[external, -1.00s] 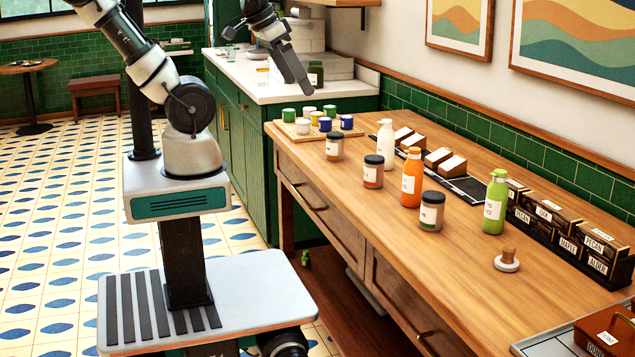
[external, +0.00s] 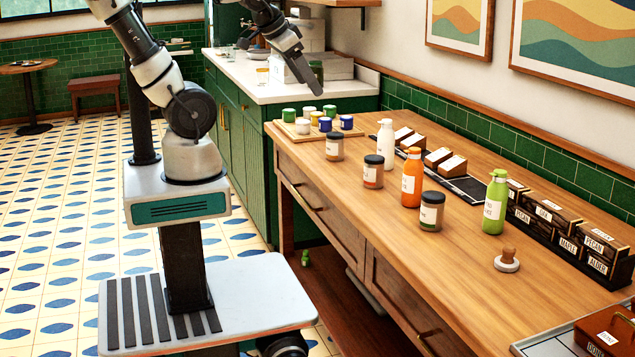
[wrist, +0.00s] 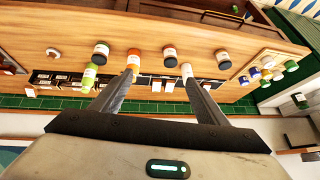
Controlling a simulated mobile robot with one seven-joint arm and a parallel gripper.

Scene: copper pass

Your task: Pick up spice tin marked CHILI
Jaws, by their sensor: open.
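Three lidded spice tins stand upright on the wooden counter: a near one (external: 431,212) with greenish contents, a middle one (external: 373,172) with reddish contents, and a far one (external: 334,147). Their labels are too small to read, so I cannot tell which is marked CHILI. All three also show in the wrist view, greenish (wrist: 100,53), reddish (wrist: 169,56) and the far one (wrist: 222,60). My gripper (external: 315,88) is raised above the far end of the counter. In the wrist view its fingers (wrist: 160,80) are spread apart with nothing between them.
White (external: 386,142), orange (external: 411,178) and green (external: 494,203) bottles stand close to the tins. A board with several small pots (external: 290,129) is at the far end. Labelled boxes (external: 555,222) line the wall.

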